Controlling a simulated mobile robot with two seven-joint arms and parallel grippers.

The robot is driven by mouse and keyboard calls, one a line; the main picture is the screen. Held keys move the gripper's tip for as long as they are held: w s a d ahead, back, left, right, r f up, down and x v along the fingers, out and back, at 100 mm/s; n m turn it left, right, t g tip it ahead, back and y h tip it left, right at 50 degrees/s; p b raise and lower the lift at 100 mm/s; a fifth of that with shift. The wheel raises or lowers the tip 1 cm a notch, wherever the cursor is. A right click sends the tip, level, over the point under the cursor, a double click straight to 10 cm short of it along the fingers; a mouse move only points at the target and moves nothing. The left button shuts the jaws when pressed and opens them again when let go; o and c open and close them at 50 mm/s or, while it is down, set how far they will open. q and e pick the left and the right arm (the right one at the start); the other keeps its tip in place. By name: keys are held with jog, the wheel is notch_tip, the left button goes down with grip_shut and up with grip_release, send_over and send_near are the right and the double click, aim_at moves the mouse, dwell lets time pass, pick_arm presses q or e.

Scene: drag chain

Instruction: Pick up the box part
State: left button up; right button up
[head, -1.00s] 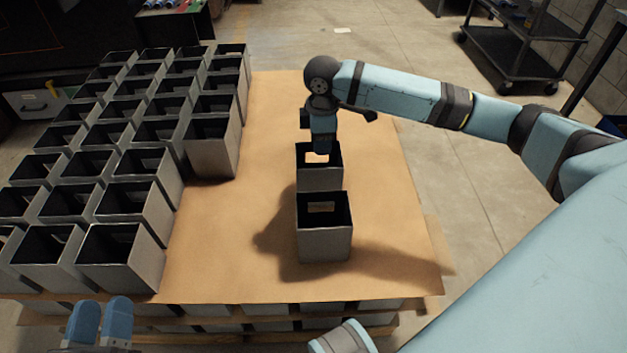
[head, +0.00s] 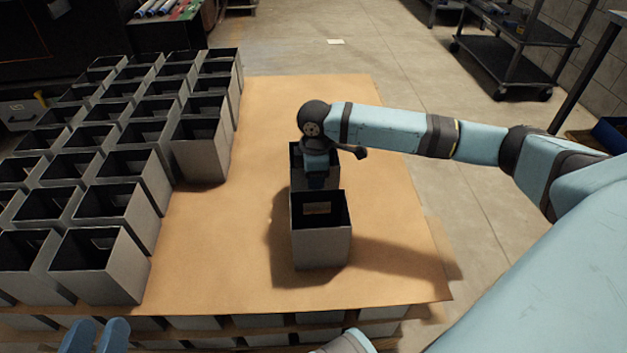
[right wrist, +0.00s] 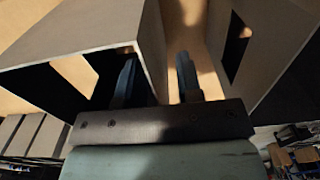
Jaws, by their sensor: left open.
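Two open-topped grey box parts stand apart from the rows on the brown sheet, the nearer box (head: 321,245) in front of the farther box (head: 326,172). My right gripper (head: 316,184) points down at the nearer box's far wall, over the gap between the two. In the right wrist view, the right gripper's fingers (right wrist: 158,80) are apart. One is over a box's dark inside and the other is in the gap, with that box's wall (right wrist: 152,45) between them. Firm contact is not visible. My left gripper (head: 95,338) is open and empty at the bottom left, partly cut off.
Several rows of similar boxes (head: 112,265) fill the left of the brown sheet (head: 215,255). The sheet is bare between the rows and the two boxes, and to their right. A dark cart (head: 515,55) stands on the floor at the back right.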

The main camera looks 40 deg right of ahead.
grip_shut()
jog(key=shift+r, duration=0.1)
dwell(1.2)
